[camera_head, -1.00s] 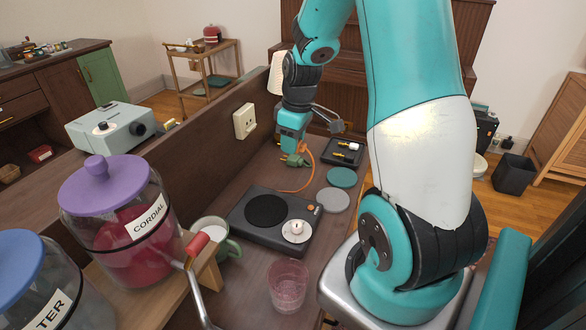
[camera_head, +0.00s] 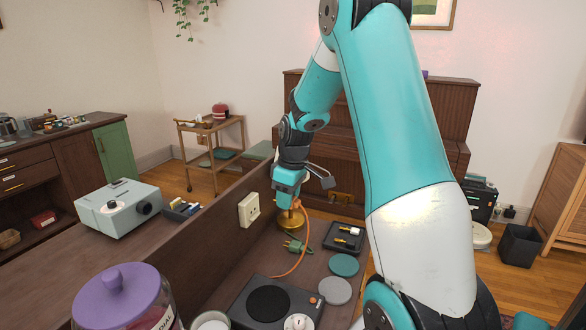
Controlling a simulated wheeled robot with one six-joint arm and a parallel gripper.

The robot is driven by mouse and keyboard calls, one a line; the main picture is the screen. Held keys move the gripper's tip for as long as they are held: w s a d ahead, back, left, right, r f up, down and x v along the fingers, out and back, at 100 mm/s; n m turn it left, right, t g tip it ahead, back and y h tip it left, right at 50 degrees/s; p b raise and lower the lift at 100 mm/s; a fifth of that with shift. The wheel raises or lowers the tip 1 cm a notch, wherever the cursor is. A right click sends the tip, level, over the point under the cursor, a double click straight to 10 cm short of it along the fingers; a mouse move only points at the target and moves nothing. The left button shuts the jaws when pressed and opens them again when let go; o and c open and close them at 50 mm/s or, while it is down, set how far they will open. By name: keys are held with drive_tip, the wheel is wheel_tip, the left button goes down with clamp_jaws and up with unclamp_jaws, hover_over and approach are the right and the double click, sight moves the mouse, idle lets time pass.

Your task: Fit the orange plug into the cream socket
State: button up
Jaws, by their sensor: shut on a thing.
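The cream socket (camera_head: 249,210) is fixed to the brown upright panel at the back of the counter, its face clear. My gripper (camera_head: 288,198) is shut just right of the socket and slightly higher, apart from it. An orange cord (camera_head: 301,250) rises from the counter to the gripper's fingers. The orange plug at its end is mostly hidden by the fingers, so its angle is unclear. A green plug (camera_head: 297,247) lies on the counter below the gripper.
A brass object (camera_head: 290,222) stands behind and below the gripper. A black tray (camera_head: 343,237) with small plugs, a teal disc (camera_head: 344,265) and a grey disc (camera_head: 335,291) lie to the right. A dark box with a round plate (camera_head: 268,303) is in front.

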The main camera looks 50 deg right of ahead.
wheel_tip(320, 180, down, 6)
drive_tip(key=w+p, duration=0.1)
drive_tip(key=p, duration=0.1)
drive_tip(key=shift+w+a+f, duration=0.1)
drive_tip(key=shift+w+a, duration=0.15)
drive_tip(key=shift+w, duration=0.7)
drive_tip(key=shift+w+a+r, duration=0.1)
drive_tip(key=shift+w+a, duration=0.2)
drive_tip(key=shift+w, duration=0.6)
drive_tip(key=shift+w+a+f, duration=0.1)
drive_tip(key=shift+w+a, duration=0.15)
drive_tip(key=shift+w, duration=0.7)
drive_tip(key=shift+w+a, duration=0.2)
drive_tip(key=shift+w, duration=0.35)
drive_tip(key=shift+w+a, duration=0.15)
drive_tip(key=shift+w, duration=0.35)
